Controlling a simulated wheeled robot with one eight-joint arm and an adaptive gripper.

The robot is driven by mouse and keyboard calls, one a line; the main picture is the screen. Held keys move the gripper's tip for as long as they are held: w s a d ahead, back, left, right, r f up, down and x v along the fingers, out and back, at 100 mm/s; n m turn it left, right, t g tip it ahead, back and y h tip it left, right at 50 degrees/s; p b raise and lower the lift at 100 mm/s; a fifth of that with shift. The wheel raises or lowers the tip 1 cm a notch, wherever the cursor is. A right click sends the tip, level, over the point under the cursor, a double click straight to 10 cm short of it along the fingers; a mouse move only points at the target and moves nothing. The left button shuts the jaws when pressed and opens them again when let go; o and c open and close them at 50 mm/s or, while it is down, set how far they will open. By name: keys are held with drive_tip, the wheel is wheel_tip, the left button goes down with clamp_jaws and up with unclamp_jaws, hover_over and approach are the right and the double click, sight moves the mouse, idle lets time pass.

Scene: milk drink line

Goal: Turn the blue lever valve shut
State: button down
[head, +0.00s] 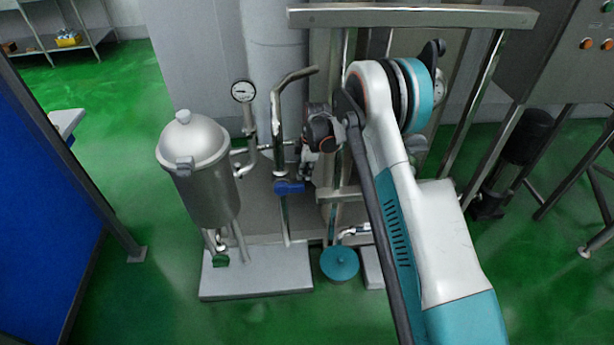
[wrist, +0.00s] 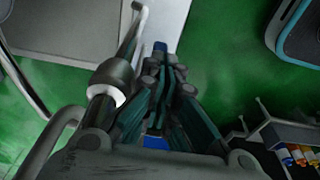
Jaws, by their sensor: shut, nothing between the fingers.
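The blue lever (head: 289,187) sits on a vertical steel pipe in the middle of the head view and points sideways across it. My gripper (head: 306,172) is just above and to the right of the lever in that view. In the wrist view the dark fingers of my gripper (wrist: 165,75) are shut with nothing held. Blue of the lever (wrist: 160,46) shows past the fingertips and more shows below the fingers; the middle is hidden behind them. I cannot tell whether the fingers touch the lever.
A steel filter vessel (head: 197,165) and a pressure gauge (head: 242,91) stand left of the lever. A bent steel pipe (head: 281,105) rises close beside my gripper. A steel frame bar (head: 410,17) crosses above.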

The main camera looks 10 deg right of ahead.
drive_tip(key=d+r+p, duration=0.3)
drive_tip(key=d+r, duration=0.1)
drive_tip(key=d, duration=0.5)
drive_tip(key=s+r+m+t, duration=0.1)
drive_tip(key=s+r+m, duration=0.3)
drive_tip(key=r, duration=0.6)
drive_tip(key=s+r+m+t+h, duration=0.1)
drive_tip(key=s+r+m, duration=0.1)
drive_tip(key=s+r, duration=0.55)
drive_tip(key=s+r+m+t, duration=0.1)
drive_tip(key=s+r+m, duration=0.15)
drive_tip(key=r, duration=0.85)
drive_tip(key=s+r+m+t, duration=0.2)
drive_tip(key=s+m, duration=0.2)
drive_tip(key=s, duration=0.9)
drive_tip(key=s+r+m+t, duration=0.2)
drive_tip(key=s+m, duration=0.3)
drive_tip(key=s, duration=0.8)
drive_tip(key=shift+s+d+r+h, duration=0.15)
drive_tip(key=shift+s+d+h, duration=0.05)
drive_tip(key=shift+d+h, duration=0.25)
drive_tip(key=shift+d, duration=0.1)
